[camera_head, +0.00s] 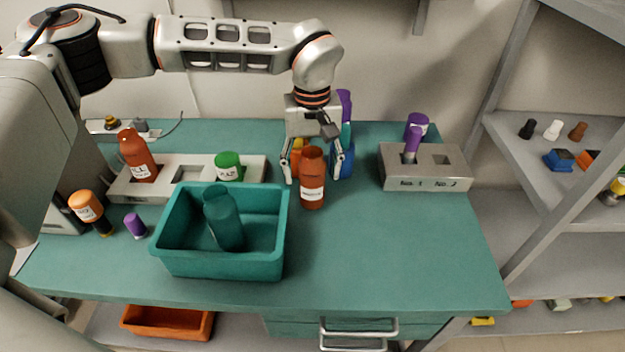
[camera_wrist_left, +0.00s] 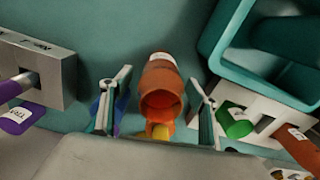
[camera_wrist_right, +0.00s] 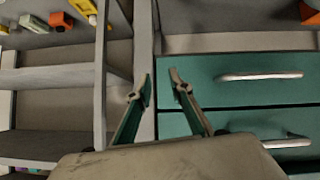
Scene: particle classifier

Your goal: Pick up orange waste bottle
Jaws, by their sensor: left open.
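An orange-brown bottle (camera_head: 312,186) with a white label stands upright on the green table. My left gripper (camera_head: 313,172) is open, with a finger on each side of the bottle in the head view. In the left wrist view the bottle's open mouth (camera_wrist_left: 160,106) faces the camera between the spread fingertips (camera_wrist_left: 154,105), with a gap on both sides. A similar orange-brown bottle (camera_head: 138,158) stands in the grey rack at the left. My right gripper (camera_wrist_right: 159,84) is open and empty, facing drawers and shelves in the right wrist view.
A teal bin (camera_head: 222,265) holding a teal bottle (camera_head: 224,220) stands left of the orange-brown bottle. A blue cup (camera_head: 344,162) and an orange object (camera_head: 298,160) are close behind it. A numbered grey block (camera_head: 428,184) is at right. The front-right table is clear.

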